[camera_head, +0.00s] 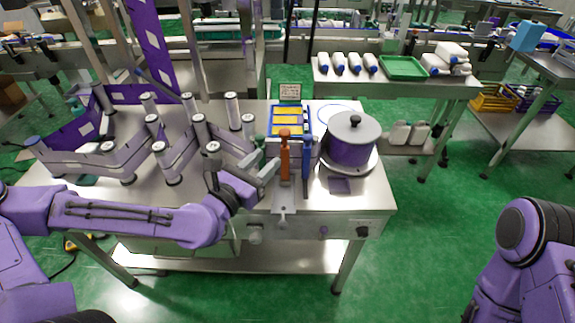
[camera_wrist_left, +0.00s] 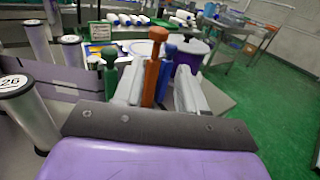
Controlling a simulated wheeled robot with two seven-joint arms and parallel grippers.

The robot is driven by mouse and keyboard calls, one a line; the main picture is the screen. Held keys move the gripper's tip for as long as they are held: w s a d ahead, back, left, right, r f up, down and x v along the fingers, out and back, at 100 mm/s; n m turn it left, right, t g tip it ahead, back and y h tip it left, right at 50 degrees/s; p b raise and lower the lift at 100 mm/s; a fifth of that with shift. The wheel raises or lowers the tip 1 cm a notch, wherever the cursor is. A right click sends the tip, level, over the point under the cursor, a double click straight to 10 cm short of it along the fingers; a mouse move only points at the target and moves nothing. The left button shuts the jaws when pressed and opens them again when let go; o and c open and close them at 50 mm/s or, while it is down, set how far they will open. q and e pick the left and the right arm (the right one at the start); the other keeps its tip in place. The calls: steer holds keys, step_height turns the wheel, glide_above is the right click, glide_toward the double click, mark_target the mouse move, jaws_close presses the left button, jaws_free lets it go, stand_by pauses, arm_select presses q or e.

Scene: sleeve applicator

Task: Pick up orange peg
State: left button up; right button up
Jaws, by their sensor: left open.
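The orange peg (camera_head: 285,158) stands upright near the front of the metal table, between a green peg (camera_head: 259,142) and a blue peg (camera_head: 307,153). My left gripper (camera_head: 264,166) is open, just left of the orange peg. In the left wrist view the orange peg (camera_wrist_left: 153,68) shows in the gap between the two fingers (camera_wrist_left: 160,88), with the blue peg (camera_wrist_left: 166,76) close behind it and the green peg (camera_wrist_left: 110,75) outside the left finger. I cannot tell whether the fingers touch the orange peg. My right gripper is out of view.
A lidded purple pot (camera_head: 349,148) stands right of the pegs. A blue tray with yellow items (camera_head: 288,120) is behind them. Rollers and curved guide walls (camera_head: 130,155) fill the table's left side. A side table (camera_head: 440,88) with bottles and a green tray stands behind right.

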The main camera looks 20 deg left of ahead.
mark_target(285, 146)
arm_select(q)
steer(key=x, duration=0.9)
steer(key=shift+w+a+f, duration=0.15)
steer(key=shift+w+a, duration=0.05)
steer(key=shift+w+d+f, duration=0.15)
steer(key=shift+w, duration=0.2)
steer(key=shift+s, duration=0.1)
jaws_close()
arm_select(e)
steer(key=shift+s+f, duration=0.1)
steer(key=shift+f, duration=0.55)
